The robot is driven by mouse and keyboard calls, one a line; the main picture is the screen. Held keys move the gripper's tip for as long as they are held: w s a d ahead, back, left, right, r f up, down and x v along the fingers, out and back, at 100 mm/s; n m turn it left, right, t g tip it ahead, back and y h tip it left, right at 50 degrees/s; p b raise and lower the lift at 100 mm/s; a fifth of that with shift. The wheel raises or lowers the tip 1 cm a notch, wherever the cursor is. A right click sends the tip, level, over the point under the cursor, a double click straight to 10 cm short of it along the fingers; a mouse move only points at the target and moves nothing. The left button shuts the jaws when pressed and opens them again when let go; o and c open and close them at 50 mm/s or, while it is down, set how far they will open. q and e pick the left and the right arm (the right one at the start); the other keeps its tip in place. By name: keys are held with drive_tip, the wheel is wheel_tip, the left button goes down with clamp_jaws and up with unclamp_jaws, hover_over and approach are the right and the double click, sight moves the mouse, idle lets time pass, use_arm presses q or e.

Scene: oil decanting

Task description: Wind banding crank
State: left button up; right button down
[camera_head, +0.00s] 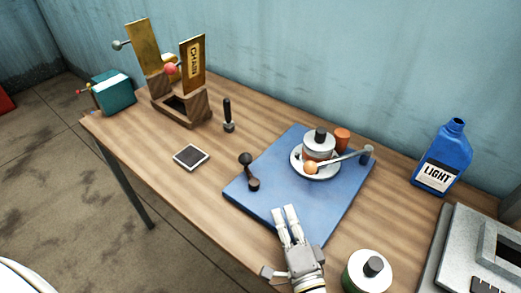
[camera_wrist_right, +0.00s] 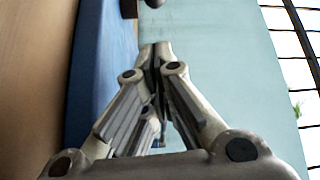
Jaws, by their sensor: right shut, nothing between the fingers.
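A white round dish (camera_head: 322,174) sits on the blue mat (camera_head: 290,205), with a dark-knobbed lidded pot (camera_head: 318,148) on it. A grey crank-like bar (camera_head: 343,159) with an orange ball (camera_head: 310,167) at one end reaches across the dish. I cannot tell how it is joined. A small dark-knobbed crank (camera_head: 251,178) is on the mat's left corner. My right gripper (camera_head: 285,211) is shut and empty over the mat's front part, apart from both cranks. Its closed fingers (camera_wrist_right: 156,50) fill the middle of the right wrist view. My left gripper is not in view.
A wooden CHAIN stand (camera_head: 182,108), black-handled tool (camera_head: 228,115) and dark square tile (camera_head: 191,157) are left. An orange cup (camera_head: 342,139) stands behind the dish.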

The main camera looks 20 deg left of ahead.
approach(248, 168)
drive_tip(key=w+d+r, duration=0.2)
drive_tip(key=r, duration=0.1)
drive_tip(key=w+r, duration=0.1)
drive_tip(key=shift+w+d+r, duration=0.15)
drive_tip(key=shift+w+d, duration=0.1)
drive_tip(key=shift+d, duration=0.15)
drive_tip(key=b+x, duration=0.1)
drive_tip(key=x, duration=0.6)
drive_tip(key=shift+b, duration=0.3)
drive_tip(key=shift+w+a, duration=0.3)
drive_tip(key=shift+w, duration=0.15)
drive_tip(key=shift+d, duration=0.1)
